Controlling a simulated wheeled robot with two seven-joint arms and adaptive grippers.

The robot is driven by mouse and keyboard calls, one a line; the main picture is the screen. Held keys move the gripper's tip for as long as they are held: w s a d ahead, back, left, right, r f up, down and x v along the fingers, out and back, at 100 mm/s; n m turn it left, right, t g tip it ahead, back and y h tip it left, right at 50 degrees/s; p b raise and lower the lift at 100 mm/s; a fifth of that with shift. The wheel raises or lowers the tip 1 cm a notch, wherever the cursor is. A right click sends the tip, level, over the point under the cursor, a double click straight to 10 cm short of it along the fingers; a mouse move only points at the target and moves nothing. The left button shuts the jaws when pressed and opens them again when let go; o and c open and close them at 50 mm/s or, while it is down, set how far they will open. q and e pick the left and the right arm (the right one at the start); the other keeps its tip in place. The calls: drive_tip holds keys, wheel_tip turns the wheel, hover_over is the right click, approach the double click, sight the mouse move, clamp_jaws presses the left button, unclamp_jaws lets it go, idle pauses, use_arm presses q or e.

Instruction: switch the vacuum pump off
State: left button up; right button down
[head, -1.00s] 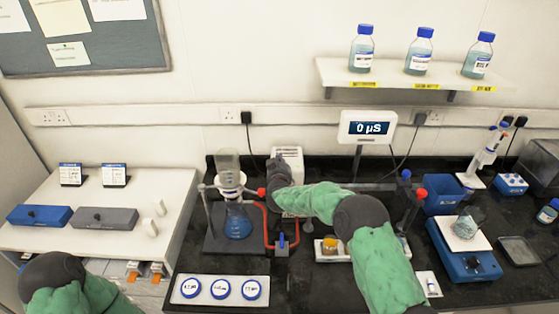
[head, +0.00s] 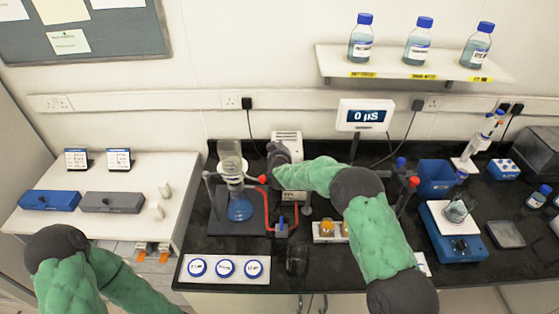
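The vacuum pump appears to be the white box (head: 287,137) at the back of the black bench, right of the filter flask (head: 240,208). My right arm crosses in front of it and hides its middle. The dark end of that arm, with my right gripper (head: 278,153), is at the pump's left front side. Its fingers do not show clearly, and I cannot tell whether it touches the pump. The pump's switch cannot be made out. My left arm is at the lower left; its gripper is not clearly in view.
Red tubing (head: 268,222) and a blue-handled valve (head: 281,226) stand beside the flask. A tray with small jars (head: 328,232) is near my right forearm. A dark shape (head: 297,260), unclear, is at the bench front. A balance (head: 455,240) stands right. Lidded dishes (head: 225,268) are front left.

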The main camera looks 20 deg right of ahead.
drive_tip(key=s+a, duration=0.4)
drive_tip(key=s, duration=0.9)
drive_tip(key=shift+s+r, duration=0.25)
drive_tip(key=shift+r, duration=0.1)
